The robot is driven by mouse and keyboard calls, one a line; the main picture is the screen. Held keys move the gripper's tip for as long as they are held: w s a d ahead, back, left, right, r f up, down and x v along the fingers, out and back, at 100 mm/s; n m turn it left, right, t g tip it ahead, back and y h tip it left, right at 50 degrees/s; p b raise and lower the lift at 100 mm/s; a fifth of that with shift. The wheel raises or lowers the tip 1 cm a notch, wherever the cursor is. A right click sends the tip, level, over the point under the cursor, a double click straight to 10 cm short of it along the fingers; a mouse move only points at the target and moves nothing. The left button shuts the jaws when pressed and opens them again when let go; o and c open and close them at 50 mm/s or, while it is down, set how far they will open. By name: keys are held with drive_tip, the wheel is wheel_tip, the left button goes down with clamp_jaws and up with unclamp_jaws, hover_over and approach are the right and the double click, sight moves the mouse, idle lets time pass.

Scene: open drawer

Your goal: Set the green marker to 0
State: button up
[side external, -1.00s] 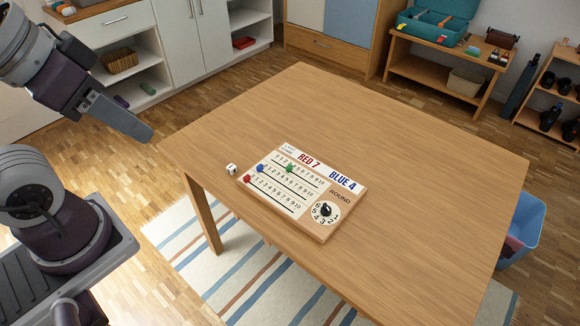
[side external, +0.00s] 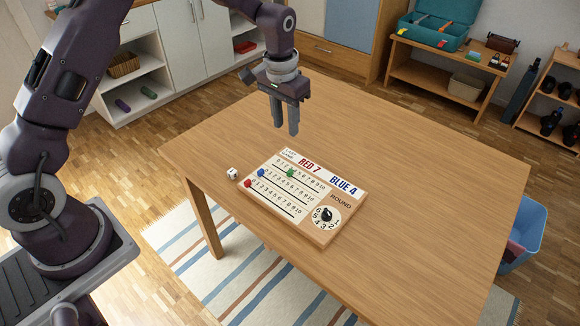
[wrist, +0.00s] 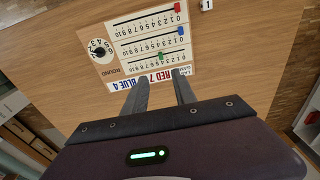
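The green marker (side external: 290,173) sits on the top number row of the scoreboard (side external: 327,236), partway along from the 0 end, around 3 or 4; the exact number is too small to read. In the wrist view the green marker (wrist: 161,57) is on the row nearest the RED 7 / BLUE 4 titles, with 0 at the right. My gripper (side external: 287,133) is open and empty, in the air above the table behind the scoreboard. Its two fingers (wrist: 160,82) show apart in the wrist view, pointing toward the board.
A blue marker (side external: 261,173) and a red marker (side external: 248,183) sit at the 0 ends of the other rows. A black round dial (side external: 327,214) is on the board. A white die (side external: 232,174) lies left of the board. The table around is clear.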

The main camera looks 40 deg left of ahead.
sight(290, 171)
drive_tip(key=shift+g, duration=0.4)
drive_tip(key=f, duration=0.5)
drive_tip(key=w+f, duration=0.1)
drive_tip(key=f, duration=0.5)
drive_tip(key=w+f, duration=0.1)
drive_tip(key=f, duration=0.5)
drive_tip(key=shift+a, duration=0.15)
clamp_jaws()
